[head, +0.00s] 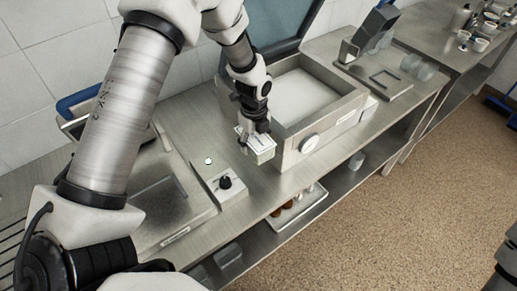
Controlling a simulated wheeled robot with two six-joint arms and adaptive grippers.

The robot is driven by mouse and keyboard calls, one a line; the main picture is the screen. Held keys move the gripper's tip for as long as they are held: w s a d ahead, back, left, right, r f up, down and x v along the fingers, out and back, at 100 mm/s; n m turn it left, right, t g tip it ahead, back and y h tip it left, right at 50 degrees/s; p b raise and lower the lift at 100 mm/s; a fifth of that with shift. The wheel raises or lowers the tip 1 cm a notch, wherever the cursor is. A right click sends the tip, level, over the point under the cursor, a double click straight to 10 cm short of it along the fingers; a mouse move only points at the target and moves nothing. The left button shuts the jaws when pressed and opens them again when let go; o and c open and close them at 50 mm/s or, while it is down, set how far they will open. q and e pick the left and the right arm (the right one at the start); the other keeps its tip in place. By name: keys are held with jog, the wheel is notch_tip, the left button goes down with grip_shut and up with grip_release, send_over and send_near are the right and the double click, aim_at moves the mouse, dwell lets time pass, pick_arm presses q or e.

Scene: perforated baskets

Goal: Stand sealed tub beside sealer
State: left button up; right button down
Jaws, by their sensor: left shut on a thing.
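My left gripper (254,128) points down and is shut on a small pale tub (260,154) with a light, printed top. The fingers cover part of the tub. It is upright or nearly so, close to the left front side of a steel chamber machine, which looks like the sealer (290,153). The sealer has a round dial on its front, and its dark lid (290,27) is raised. I cannot tell whether the tub touches the counter.
A small box with a black knob (225,183) sits left of the tub on the steel counter (190,112). A flat steel appliance (160,205) lies further left. Another device (372,75) and clear round containers (418,67) stand to the right. A lower shelf holds a tray (298,208).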

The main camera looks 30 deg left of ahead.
aim_at(254, 172)
pick_arm(q)
jog(key=shift+w+a, duration=0.1)
jog(key=shift+w, duration=0.15)
jog(key=shift+a+f, duration=0.1)
jog(key=shift+f, duration=0.05)
jog(key=shift+s+f+b, duration=0.1)
jog(key=shift+f+b, duration=0.2)
jog(key=shift+b, duration=0.2)
notch_tip(254, 172, down, 11)
jog(key=b, duration=0.8)
jog(key=shift+f, duration=0.35)
jog(key=o, duration=1.5)
